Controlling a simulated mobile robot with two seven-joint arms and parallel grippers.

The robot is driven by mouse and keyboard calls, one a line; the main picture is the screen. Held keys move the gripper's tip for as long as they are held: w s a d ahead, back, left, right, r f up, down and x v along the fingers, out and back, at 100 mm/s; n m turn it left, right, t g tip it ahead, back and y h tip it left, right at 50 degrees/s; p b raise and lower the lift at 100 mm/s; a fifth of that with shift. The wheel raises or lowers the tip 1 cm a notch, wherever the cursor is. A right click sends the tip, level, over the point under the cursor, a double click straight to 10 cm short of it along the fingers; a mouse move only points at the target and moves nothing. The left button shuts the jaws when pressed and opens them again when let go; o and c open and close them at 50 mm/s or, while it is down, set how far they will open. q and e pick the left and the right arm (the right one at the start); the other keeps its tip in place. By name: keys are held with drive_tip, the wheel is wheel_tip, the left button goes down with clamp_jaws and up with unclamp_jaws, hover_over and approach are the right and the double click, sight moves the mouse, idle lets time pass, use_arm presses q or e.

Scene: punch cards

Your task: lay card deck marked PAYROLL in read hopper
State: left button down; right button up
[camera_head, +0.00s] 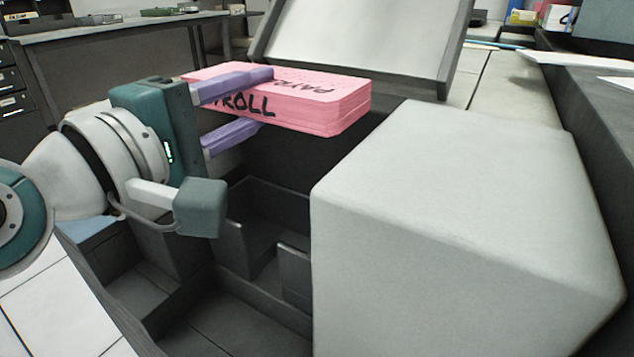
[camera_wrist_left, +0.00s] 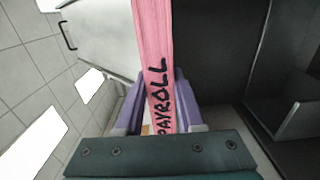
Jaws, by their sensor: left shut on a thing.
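The pink card deck marked PAYROLL (camera_head: 335,104) is between the purple fingers of my left gripper (camera_head: 266,98) in the head view. The gripper is shut on it, and the deck lies roughly level in the air, above dark open compartments (camera_head: 272,225). In the left wrist view the lettering on the deck's edge (camera_wrist_left: 157,90) shows between the fingers (camera_wrist_left: 154,98). Part of the lettering is covered by the fingers in the head view. Which part of the machine is the read hopper is not marked. My right gripper is not in view.
A large pale grey housing (camera_head: 455,220) stands right of the compartments, close to the deck. A sloped pale panel with a dark frame (camera_head: 360,40) rises behind the deck. A dark table (camera_head: 120,32) stands at the back left. Pale floor shows at the lower left.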

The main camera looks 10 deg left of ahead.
use_arm(q)
wheel_tip(320, 180, down, 18)
drive_tip(key=b, duration=1.1)
drive_tip(key=shift+r, duration=0.1)
wheel_tip(320, 180, down, 4)
drive_tip(key=b, duration=0.3)
drive_tip(key=shift+b, duration=0.35)
drive_tip(key=shift+r, duration=0.1)
drive_tip(key=c, duration=0.5)
unclamp_jaws()
drive_tip(key=shift+f, duration=0.25)
drive_tip(key=shift+r, duration=0.1)
